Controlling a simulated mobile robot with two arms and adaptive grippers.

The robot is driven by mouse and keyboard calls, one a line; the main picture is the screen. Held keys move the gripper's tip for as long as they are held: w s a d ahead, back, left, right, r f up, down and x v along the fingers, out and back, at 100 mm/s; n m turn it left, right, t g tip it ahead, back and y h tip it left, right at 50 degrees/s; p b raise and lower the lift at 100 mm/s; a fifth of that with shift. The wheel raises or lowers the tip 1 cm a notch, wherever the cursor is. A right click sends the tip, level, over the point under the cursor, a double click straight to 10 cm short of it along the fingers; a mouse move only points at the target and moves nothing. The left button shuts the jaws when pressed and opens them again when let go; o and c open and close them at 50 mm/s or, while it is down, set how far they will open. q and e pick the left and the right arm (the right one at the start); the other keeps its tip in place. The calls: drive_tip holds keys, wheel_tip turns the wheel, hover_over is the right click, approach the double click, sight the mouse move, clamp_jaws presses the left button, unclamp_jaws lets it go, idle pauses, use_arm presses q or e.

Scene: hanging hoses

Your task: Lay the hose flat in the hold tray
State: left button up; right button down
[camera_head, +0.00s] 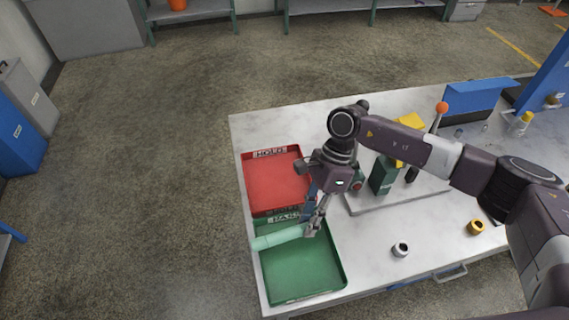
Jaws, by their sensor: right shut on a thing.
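A pale mint-green hose (278,238) is held by my right gripper (312,228), which is shut on its right end. The hose points left, over the back part of the green tray (300,275), and its free end reaches the tray's left edge. I cannot tell whether it touches the tray. A red tray (275,182) lies just behind the green one and looks empty. Both trays have labels on their back edges; the red one's seems to start with "HO", but the small text is unclear. My left gripper is not in view.
A grey plate with a green fixture (383,174) and an orange-knobbed lever (440,109) stands right of the trays. A silver ring (400,250) and a yellow ring (476,227) lie on the table (360,255). Blue bins (18,130) stand at far left.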

drive_tip(key=w+a+r+m+t+y+p, duration=0.1)
drive_tip(key=w+a+r+m+t, duration=0.25)
drive_tip(key=w+m, duration=0.45)
drive_tip(key=w+a+r+m+t+p, duration=0.1)
drive_tip(key=w+a+r+m+t, duration=0.25)
drive_tip(key=m, duration=0.75)
drive_tip(key=shift+t, duration=0.8)
drive_tip(key=shift+w+d+f+b, duration=0.1)
drive_tip(key=shift+d+f+b, duration=0.15)
drive_tip(key=shift+f+b, duration=1.25)
drive_tip(key=shift+d+f+b, duration=0.3)
drive_tip(key=shift+f+b, duration=0.3)
drive_tip(key=shift+f, duration=1.85)
drive_tip(key=shift+w+d+f+b, duration=0.1)
drive_tip(key=shift+d+f+b, duration=0.15)
drive_tip(key=shift+f+b, duration=1.25)
drive_tip(key=shift+f+p, duration=0.45)
drive_tip(key=c, duration=1.6)
unclamp_jaws()
drive_tip(key=v, duration=1.2)
